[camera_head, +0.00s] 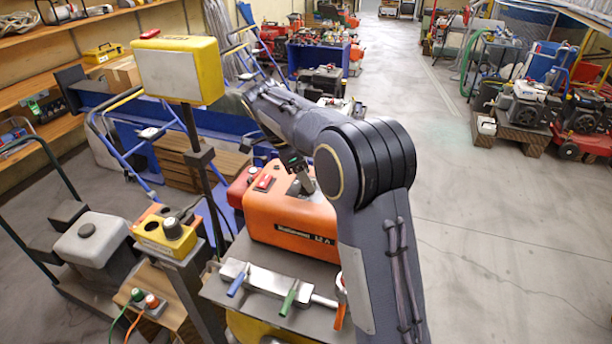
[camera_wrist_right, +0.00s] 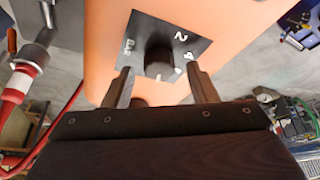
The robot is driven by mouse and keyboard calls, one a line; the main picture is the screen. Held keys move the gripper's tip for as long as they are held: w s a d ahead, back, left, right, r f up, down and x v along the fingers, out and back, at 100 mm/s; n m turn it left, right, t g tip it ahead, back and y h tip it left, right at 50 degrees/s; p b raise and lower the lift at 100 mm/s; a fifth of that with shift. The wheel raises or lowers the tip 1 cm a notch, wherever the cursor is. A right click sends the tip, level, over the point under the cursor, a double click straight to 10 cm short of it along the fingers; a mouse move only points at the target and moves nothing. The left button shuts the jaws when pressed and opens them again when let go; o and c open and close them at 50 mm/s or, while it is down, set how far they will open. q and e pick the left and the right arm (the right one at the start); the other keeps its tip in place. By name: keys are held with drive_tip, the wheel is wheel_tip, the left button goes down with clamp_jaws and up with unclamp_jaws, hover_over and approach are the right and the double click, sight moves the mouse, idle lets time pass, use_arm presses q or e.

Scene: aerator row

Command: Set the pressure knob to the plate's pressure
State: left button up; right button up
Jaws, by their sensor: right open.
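In the right wrist view, a dark round pressure knob (camera_wrist_right: 158,62) sits on a black dial plate (camera_wrist_right: 140,32) fixed to an orange housing (camera_wrist_right: 220,22). White marks, including what looks like BAR, 2 and 4, surround the knob; its pointer setting is not clear. My right gripper (camera_wrist_right: 159,72) is open, with one finger on each side of the knob; I cannot tell whether they touch it. In the head view, the orange machine (camera_head: 285,217) bears a dark label (camera_head: 306,235) with small print, hard to read. My left gripper is not in view.
A tray with blue and green handles (camera_head: 270,288) lies in front of the orange machine. A yellow box on a post (camera_head: 178,70) and a yellow control box with a black knob (camera_head: 165,238) stand at left. Open floor (camera_head: 500,240) lies at right.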

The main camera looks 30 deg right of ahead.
drive_tip(key=s+v, duration=0.1)
drive_tip(key=v, duration=0.5)
drive_tip(key=shift+w+r, duration=0.45)
drive_tip(key=shift+w, duration=0.1)
drive_tip(key=shift+a, duration=0.15)
